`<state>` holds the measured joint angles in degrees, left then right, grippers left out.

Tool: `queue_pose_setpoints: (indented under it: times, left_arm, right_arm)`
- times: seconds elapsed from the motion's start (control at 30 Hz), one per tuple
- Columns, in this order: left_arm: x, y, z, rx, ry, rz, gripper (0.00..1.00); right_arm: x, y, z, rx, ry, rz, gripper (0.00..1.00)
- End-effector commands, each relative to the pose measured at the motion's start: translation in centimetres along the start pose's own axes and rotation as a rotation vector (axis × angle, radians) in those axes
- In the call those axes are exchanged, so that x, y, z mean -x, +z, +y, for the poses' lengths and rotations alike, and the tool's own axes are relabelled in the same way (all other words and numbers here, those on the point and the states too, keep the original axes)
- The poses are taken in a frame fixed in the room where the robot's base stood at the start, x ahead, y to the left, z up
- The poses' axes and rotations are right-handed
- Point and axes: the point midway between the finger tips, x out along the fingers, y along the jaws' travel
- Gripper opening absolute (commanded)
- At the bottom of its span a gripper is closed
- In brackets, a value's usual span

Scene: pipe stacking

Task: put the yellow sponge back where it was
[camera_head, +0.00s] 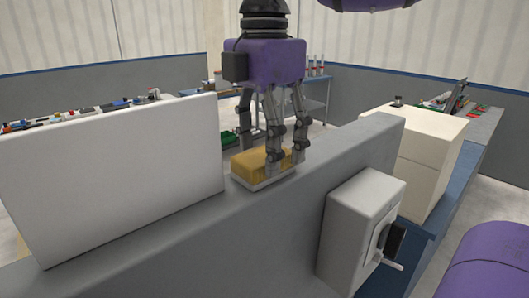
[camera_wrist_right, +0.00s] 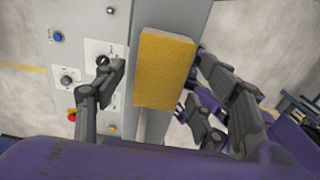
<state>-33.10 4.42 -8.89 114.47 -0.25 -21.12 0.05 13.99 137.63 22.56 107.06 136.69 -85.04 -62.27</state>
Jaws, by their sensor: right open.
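The yellow sponge (camera_head: 250,164) lies flat on top of the grey wall-like ledge (camera_head: 225,215), with a pale layer under its yellow part. My right gripper (camera_head: 272,148) points down over the sponge, with its fingers spread around it. In the right wrist view the sponge (camera_wrist_right: 165,68) sits between the open fingers (camera_wrist_right: 172,95), with gaps on both sides. The fingers partly hide the sponge in the head view. My left gripper is not in view.
A white panel (camera_head: 110,180) stands left of the sponge. A white switch box (camera_head: 350,225) is fixed to the ledge's front face. A cream box (camera_head: 425,160) stands at the right. The wrist view shows a control panel with buttons, including a red one (camera_wrist_right: 72,115).

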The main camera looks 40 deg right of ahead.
Motion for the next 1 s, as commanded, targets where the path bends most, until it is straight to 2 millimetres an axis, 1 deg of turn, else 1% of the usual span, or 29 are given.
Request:
queue_pose_setpoints:
  times: [0.03,0.1,0.3,0.4,0.5,0.67,1.0]
  left_arm:
    - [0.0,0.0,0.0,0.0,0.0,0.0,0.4]
    - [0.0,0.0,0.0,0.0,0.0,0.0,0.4]
    - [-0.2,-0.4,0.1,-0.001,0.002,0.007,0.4]
    - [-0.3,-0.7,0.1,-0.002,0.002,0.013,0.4]
    - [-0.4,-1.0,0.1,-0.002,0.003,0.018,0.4]
    - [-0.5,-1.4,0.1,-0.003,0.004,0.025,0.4]
    - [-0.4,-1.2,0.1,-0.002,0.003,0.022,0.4]
  right_arm:
    - [1.1,-0.1,0.1,0.0,0.006,0.001,0.65]
    - [2.7,0.0,0.1,-0.001,0.005,0.001,0.65]
    - [6.9,0.0,0.0,-0.001,0.003,0.001,0.65]
    - [8.5,0.0,0.1,-0.001,0.003,0.0,0.65]
    - [9.5,0.0,0.0,0.0,0.002,0.0,0.65]
    - [10.2,0.0,0.0,0.001,0.0,0.001,0.65]
    - [10.0,0.2,0.1,-0.003,0.001,0.002,0.65]
